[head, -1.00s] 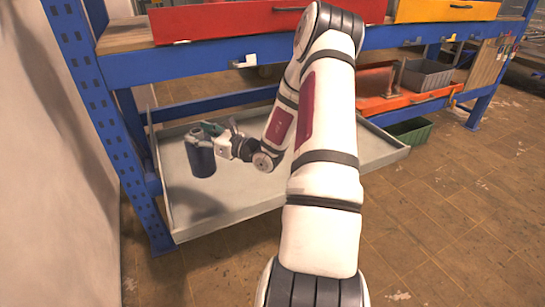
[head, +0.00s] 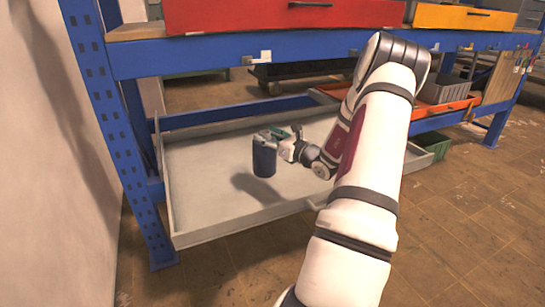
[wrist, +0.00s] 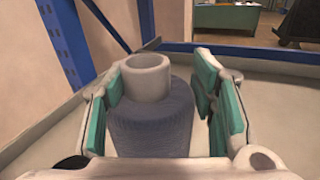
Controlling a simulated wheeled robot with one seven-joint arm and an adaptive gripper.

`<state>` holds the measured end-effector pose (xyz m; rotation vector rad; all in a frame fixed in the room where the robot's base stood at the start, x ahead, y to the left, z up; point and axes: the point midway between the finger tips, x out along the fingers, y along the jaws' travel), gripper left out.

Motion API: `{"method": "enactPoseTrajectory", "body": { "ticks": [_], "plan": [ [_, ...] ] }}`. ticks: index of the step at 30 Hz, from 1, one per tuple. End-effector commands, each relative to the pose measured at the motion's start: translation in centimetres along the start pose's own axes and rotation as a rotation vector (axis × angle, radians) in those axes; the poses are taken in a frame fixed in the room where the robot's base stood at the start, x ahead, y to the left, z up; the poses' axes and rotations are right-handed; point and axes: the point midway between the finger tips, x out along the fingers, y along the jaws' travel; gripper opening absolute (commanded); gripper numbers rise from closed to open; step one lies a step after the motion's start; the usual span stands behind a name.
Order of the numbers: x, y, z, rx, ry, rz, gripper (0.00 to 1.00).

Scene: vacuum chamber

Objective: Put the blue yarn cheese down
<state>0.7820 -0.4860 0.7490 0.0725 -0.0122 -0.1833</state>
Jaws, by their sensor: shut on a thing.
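The blue yarn cheese (head: 264,160) is a dark blue wound cylinder with a pale tube at its top. It is upright over the left-middle part of the grey tray (head: 205,236) on the lower shelf level. A shadow lies on the tray below it, seemingly apart from its base; the exact gap is hard to tell. My gripper (head: 275,135) is shut on the yarn cheese near its top. In the wrist view the yarn cheese (wrist: 150,125) stands between the green-padded fingers, its pale tube (wrist: 148,78) rising between them. Its base is hidden there.
The blue shelf frame (head: 95,110) has a post at the left, and its beam (head: 200,56) crosses above the tray. Red (head: 240,14) and yellow (head: 462,17) drawers sit higher. A grey bin (head: 445,90) stands at the right. The tray floor around the yarn cheese is bare.

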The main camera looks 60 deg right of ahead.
Motion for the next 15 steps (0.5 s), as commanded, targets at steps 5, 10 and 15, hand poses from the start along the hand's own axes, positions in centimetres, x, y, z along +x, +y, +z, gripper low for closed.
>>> {"method": "enactPoseTrajectory", "body": {
  "ticks": [5, 10, 15],
  "plan": [
    [0.0, -0.2, -2.6, 0.000, -0.002, 0.000, 0.00],
    [0.0, -0.3, -4.3, -0.001, -0.002, 0.000, 0.00],
    [0.0, -0.4, -6.2, -0.001, -0.002, 0.000, 0.00]
  ]
}}
